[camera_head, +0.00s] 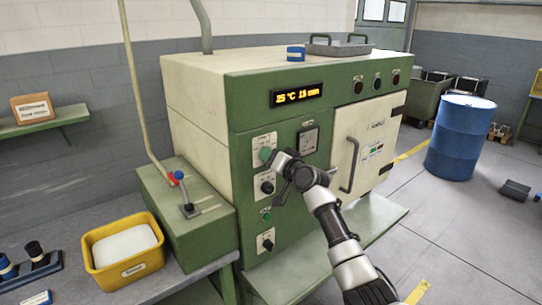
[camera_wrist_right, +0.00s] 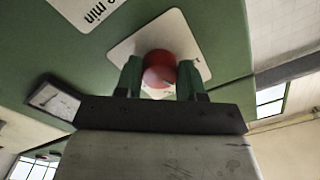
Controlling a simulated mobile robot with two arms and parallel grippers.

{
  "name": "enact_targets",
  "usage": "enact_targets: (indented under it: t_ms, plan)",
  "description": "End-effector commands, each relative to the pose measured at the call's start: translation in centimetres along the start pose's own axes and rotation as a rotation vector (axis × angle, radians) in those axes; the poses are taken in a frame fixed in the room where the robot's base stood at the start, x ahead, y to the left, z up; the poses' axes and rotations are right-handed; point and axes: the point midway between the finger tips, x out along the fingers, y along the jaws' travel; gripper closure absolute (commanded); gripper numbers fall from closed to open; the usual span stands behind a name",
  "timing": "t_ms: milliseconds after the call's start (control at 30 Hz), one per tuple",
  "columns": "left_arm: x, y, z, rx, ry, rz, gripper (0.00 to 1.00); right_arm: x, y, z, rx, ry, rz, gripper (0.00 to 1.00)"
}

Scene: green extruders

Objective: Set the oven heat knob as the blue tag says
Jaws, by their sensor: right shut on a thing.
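The green and cream oven (camera_head: 205,105) has a lit amber display (camera_head: 297,95) showing °C and min figures; the first digit is unclear. My right gripper (camera_head: 268,155) is at the top plate on its front panel. In the right wrist view, its two green fingers (camera_wrist_right: 160,80) are shut on a red round knob (camera_wrist_right: 159,68) on a white plate. The knob's heat marks cannot be read. A small blue tag-like block (camera_head: 296,53) with a pale face stands on top of the oven; its text is too small to read. My left gripper is not in view.
Below are a black knob (camera_head: 267,187), a green button (camera_head: 266,213) and another black knob (camera_head: 267,243). The cream door (camera_head: 365,150) is shut. A lever box (camera_head: 190,210) and yellow bin (camera_head: 125,270) stand left; a blue drum (camera_head: 460,140) stands right.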

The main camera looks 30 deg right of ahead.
Motion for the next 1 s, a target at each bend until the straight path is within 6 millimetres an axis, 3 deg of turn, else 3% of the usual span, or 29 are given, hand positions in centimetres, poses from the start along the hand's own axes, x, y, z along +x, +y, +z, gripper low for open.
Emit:
enact_targets:
  t_ms: [533, 567, 700, 1000]
  plan:
    - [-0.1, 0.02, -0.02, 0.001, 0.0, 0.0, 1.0, 0.0, 0.07, 0.12, 0.03, -0.002, 0.001, 0.85]
    - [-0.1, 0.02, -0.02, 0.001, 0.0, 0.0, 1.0, 0.0, 0.07, 0.12, 0.03, -0.002, 0.001, 0.58]
    - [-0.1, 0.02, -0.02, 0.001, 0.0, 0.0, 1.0, 0.0, 0.05, 0.1, 0.029, -0.002, 0.001, 0.37]
    - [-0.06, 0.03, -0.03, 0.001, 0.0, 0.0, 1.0, -0.11, 0.03, 0.05, 0.028, 0.0, 0.0, 0.36]
